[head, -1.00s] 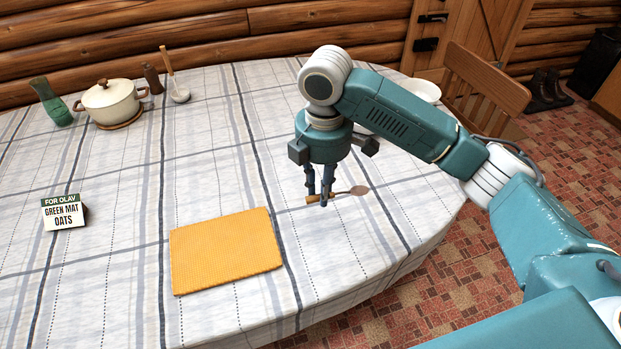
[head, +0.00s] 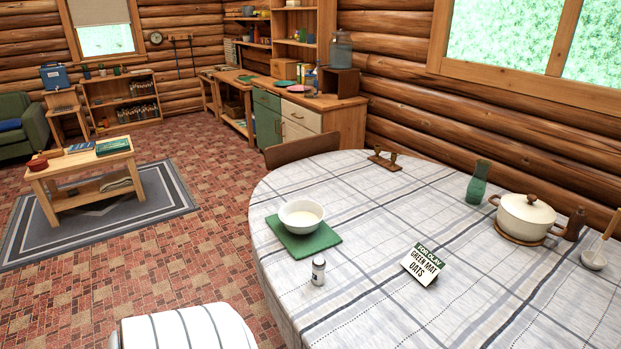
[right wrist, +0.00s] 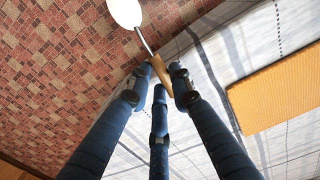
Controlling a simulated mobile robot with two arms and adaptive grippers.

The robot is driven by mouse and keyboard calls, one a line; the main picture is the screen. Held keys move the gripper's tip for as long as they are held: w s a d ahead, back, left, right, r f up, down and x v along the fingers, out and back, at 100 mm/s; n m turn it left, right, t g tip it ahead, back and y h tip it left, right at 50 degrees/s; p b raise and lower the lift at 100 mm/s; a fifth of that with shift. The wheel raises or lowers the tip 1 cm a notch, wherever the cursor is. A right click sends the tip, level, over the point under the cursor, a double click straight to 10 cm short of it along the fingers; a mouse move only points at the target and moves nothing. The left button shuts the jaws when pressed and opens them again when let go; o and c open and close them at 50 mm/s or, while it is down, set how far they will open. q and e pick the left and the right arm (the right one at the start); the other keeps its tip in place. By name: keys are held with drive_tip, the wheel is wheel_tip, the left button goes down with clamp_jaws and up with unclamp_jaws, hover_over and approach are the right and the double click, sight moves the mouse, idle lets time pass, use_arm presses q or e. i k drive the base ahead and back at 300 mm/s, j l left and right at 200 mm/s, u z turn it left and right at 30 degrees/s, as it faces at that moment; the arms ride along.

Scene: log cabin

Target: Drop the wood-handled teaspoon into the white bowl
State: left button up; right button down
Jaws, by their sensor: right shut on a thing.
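The white bowl (head: 301,215) stands upright on a green mat (head: 322,244) near the table's left edge in the head view. My right gripper (right wrist: 157,82) shows only in the right wrist view, its dark fingers shut on the wooden handle of the teaspoon (right wrist: 160,70). The spoon's pale bowl end (right wrist: 125,12) points away toward the top of that view, with red floor behind it. My left gripper is not in view. The right gripper and spoon do not show in the head view, so their distance from the bowl is not visible there.
A small shaker (head: 318,271) stands just in front of the green mat. A card reading "FOR OLAV GREEN MAT OATS" (head: 422,264) stands to the right. A green vase (head: 478,182) and lidded pot (head: 525,217) stand farther back. The yellow mat (right wrist: 280,92) lies on the tablecloth.

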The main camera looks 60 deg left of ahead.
sight(304, 230)
drive_tip(key=j+z, duration=0.1)
drive_tip(key=j, duration=0.65)
drive_tip(key=k+j, duration=0.1)
drive_tip(key=j, duration=0.7)
drive_tip(key=j+z, duration=0.15)
drive_tip(key=j, duration=0.6)
drive_tip(key=k+j, duration=0.1)
drive_tip(key=j, duration=0.7)
drive_tip(key=z, duration=0.05)
